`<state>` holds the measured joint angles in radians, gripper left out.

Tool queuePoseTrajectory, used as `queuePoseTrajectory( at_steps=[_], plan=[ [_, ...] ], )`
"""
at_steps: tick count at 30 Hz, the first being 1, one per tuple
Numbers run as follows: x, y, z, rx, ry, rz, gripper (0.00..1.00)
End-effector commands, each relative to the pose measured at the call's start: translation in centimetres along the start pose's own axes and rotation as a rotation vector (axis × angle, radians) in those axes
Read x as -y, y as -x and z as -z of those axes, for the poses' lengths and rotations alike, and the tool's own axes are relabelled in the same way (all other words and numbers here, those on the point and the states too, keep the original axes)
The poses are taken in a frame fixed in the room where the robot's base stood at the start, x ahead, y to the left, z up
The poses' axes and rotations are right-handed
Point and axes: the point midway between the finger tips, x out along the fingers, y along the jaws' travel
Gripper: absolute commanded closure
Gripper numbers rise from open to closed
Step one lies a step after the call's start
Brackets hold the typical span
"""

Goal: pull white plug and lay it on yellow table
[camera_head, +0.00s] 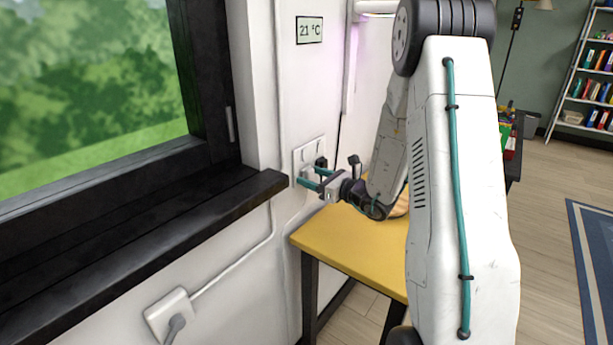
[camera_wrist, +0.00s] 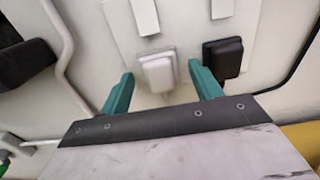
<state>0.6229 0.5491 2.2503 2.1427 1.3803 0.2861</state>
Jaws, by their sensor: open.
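The white plug (camera_wrist: 158,72) sits in the wall socket plate (camera_wrist: 116,18), seen in the wrist view between my two teal fingers. My gripper (camera_wrist: 162,92) is open, with one finger on each side of the plug; I cannot tell whether they touch it. In the head view my gripper (camera_head: 313,179) is at the socket plate (camera_head: 299,153), and the white plug is hard to make out behind the fingers. The yellow table (camera_head: 345,243) stands below and to the right of the socket, partly hidden by my arm.
A black plug (camera_wrist: 223,57) sits just right of the white plug, close to my right finger. A black window sill (camera_head: 150,240) juts out left of the socket. A lower outlet with a grey plug (camera_head: 175,324) is on the wall. The table's front part looks bare.

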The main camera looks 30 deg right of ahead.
Motion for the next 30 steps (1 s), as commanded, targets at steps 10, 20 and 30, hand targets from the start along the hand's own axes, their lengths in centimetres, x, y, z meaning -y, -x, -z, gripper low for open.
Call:
queuePoseTrajectory(
  at_steps=[10, 20, 30],
  plan=[
    [0.03, 0.01, 0.00, 0.000, 0.000, 0.000, 0.36],
    [0.04, 0.02, 0.00, 0.000, 0.000, 0.000, 0.89],
    [0.11, 0.77, -0.02, 0.001, 0.000, 0.001, 0.97]
  ],
)
